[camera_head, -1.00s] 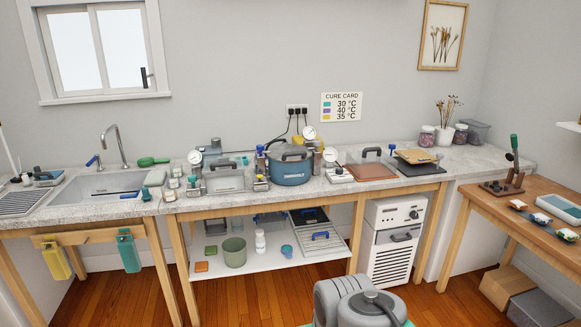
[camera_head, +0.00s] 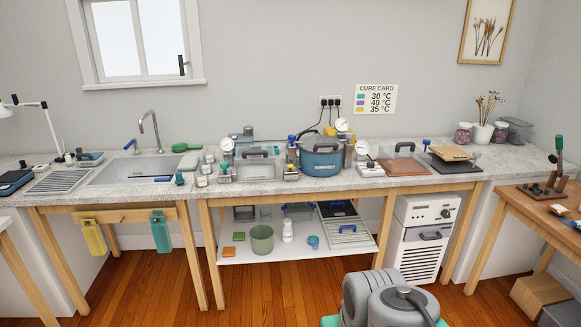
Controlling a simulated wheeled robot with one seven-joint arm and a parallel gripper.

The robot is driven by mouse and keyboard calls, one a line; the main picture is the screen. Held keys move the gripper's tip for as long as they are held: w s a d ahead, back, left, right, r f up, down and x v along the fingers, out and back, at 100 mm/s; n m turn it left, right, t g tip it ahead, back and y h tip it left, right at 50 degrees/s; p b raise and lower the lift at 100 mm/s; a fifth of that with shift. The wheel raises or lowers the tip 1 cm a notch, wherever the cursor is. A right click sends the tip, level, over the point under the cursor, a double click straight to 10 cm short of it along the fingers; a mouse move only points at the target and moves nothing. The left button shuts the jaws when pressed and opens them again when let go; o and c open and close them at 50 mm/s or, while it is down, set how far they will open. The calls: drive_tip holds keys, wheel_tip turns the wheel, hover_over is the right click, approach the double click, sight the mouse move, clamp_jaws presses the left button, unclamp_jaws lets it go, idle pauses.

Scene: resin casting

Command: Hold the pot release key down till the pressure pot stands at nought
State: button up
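The pressure pot (camera_head: 322,163) is a blue vessel with a dark grey lid and handle, upright near the back middle of the stone-topped bench. Round dials stand around it: one gauge (camera_head: 342,125) above its right rim, another gauge (camera_head: 362,148) to its right, and a further gauge (camera_head: 227,145) to the left. Their needles are too small to read. Small fittings (camera_head: 291,160) stand just left of the pot; I cannot tell which part is the release key. My gripper is not in view; only grey parts of my own arm show at bottom right.
A clear box with a dark handle (camera_head: 256,165) stands left of the pot. A brown mat (camera_head: 404,167) and a dark board (camera_head: 452,163) lie to its right. The sink (camera_head: 130,172) is farther left. A wooden side table (camera_head: 530,205) stands at right. The floor before the bench is open.

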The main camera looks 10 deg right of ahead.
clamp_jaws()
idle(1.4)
